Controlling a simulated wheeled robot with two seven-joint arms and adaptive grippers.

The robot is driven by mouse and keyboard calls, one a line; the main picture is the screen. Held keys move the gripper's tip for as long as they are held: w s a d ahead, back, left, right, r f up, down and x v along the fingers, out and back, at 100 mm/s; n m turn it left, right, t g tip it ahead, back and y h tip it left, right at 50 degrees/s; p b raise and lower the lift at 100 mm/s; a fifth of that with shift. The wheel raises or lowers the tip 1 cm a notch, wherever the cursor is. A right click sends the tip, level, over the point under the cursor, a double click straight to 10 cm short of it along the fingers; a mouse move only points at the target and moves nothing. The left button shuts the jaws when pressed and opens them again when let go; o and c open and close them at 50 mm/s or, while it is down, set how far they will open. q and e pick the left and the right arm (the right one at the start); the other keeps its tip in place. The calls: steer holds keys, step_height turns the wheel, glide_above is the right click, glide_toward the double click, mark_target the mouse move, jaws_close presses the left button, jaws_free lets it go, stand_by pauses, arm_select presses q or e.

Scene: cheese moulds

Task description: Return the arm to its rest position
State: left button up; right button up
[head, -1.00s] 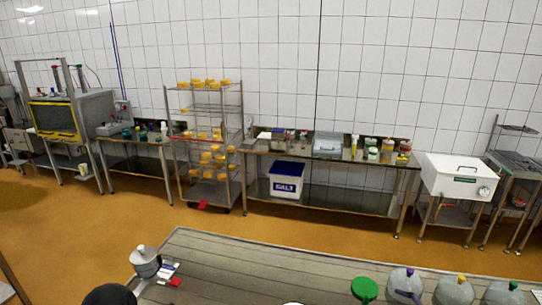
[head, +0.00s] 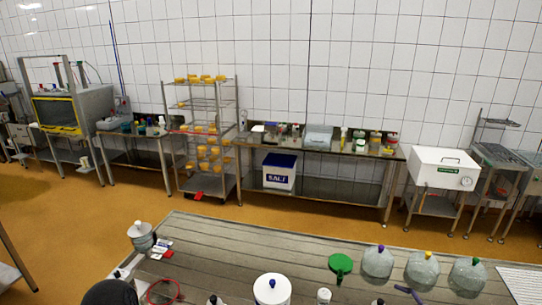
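Neither gripper shows in the head view, so I cannot see what they hold or how they stand. A dark rounded part (head: 108,292) at the bottom left edge looks like a piece of my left arm. No fingers are visible on it. The slatted table (head: 235,240) lies in front of me.
On the table stand a grey lidded container (head: 141,236), a white lidded bucket (head: 271,289), a green round item (head: 340,264) and several clear domed vessels (head: 377,261). Behind, across open floor, are a cheese rack (head: 237,140), a salt box (head: 279,172) and a white chest (head: 446,168).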

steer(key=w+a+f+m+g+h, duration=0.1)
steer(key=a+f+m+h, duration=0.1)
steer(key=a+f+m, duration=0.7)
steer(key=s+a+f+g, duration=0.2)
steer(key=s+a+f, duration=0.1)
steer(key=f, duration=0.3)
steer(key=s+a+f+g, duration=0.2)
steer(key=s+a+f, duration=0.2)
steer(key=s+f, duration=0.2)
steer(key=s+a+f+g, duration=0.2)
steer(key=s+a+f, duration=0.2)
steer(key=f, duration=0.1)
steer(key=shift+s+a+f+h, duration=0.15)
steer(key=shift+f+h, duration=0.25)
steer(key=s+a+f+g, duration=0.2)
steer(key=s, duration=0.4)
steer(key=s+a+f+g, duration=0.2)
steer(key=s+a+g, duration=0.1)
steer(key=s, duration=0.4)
arm_select(q)
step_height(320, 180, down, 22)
steer(key=b, duration=2.2)
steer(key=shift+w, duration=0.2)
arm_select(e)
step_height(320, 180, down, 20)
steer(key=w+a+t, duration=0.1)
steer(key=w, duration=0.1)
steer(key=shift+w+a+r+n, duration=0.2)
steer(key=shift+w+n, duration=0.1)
